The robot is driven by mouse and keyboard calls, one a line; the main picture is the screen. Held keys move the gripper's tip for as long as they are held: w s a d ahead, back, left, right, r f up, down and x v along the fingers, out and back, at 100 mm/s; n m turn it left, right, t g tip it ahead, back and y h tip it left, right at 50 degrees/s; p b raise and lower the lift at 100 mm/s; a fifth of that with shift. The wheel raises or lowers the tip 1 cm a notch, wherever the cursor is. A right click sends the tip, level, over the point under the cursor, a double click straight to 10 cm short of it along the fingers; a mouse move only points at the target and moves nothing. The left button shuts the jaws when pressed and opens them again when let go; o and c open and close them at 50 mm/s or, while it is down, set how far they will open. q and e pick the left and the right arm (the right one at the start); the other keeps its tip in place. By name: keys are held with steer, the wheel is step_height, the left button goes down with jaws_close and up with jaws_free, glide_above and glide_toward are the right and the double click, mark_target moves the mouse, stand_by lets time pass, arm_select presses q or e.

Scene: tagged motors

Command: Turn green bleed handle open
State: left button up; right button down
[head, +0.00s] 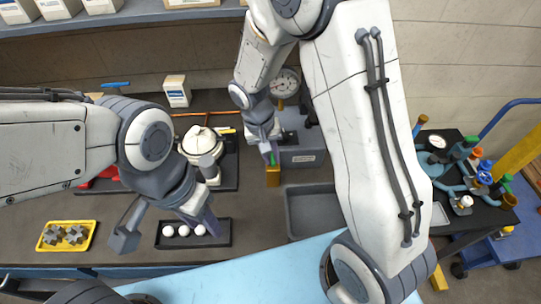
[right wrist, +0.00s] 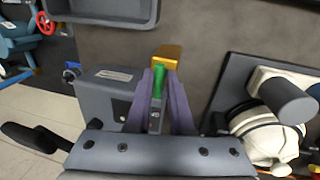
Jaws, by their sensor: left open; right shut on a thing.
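The green bleed handle (right wrist: 158,83) stands between the two purple fingers of my right gripper (right wrist: 160,80) in the right wrist view. The fingers are shut on it. A brass block (right wrist: 166,57) lies just beyond the handle. In the head view my right gripper (head: 269,150) reaches down to the handle (head: 273,159), just above the brass block (head: 273,177), beside a grey box unit (head: 303,157). My left gripper (head: 168,232) is open and empty over the front of the bench.
A round gauge (head: 285,82) stands behind the grey unit. A grey tray (head: 292,221) lies in front of it. A black tray (head: 165,241) with white balls and a yellow tray (head: 42,246) with grey parts are at left. A white-capped motor (head: 199,140) sits between my arms.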

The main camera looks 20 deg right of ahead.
steer(key=shift+w, duration=0.1)
steer(key=c, duration=0.8)
jaws_free()
steer(key=shift+c, duration=0.2)
steer(key=shift+r, duration=0.15)
step_height(320, 180, up, 10)
steer(key=a+b, duration=0.1)
steer(key=a, duration=0.1)
steer(key=shift+w+b, duration=0.15)
steer(key=shift+b, duration=0.15)
